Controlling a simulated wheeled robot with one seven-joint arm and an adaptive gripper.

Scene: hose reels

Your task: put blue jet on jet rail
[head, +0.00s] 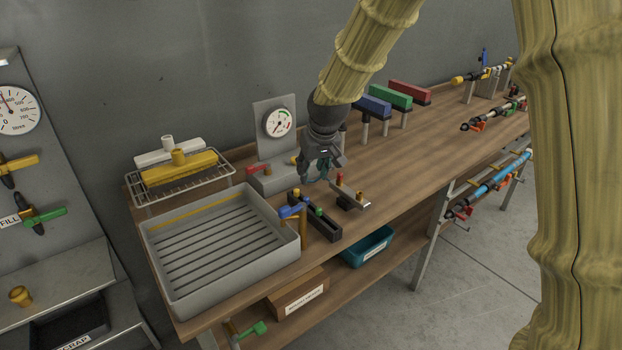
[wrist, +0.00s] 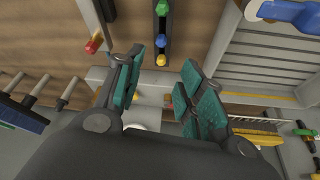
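A small blue jet (wrist: 161,41) stands in a dark slotted rail (wrist: 162,25) between a green jet (wrist: 162,8) and a yellow one (wrist: 160,60). In the head view the dark rail (head: 325,229) lies on the bench right of the grey tray, and I cannot make out the blue jet clearly there. A small metal plate (head: 365,205) with red- and yellow-topped pieces is right of it; I cannot tell which of the two is the jet rail. My gripper (head: 320,172) points down above the bench behind both. Its teal-padded fingers (wrist: 160,88) are apart, with nothing held between them.
A blue-headed tool (head: 291,211) stands between the grey slatted tray (head: 222,190) and the dark rail. A gauge block (head: 275,150) is close behind my gripper. Blue, green and red blocks on posts (head: 390,97) stand behind to the right. The bench right of the metal plate is clear.

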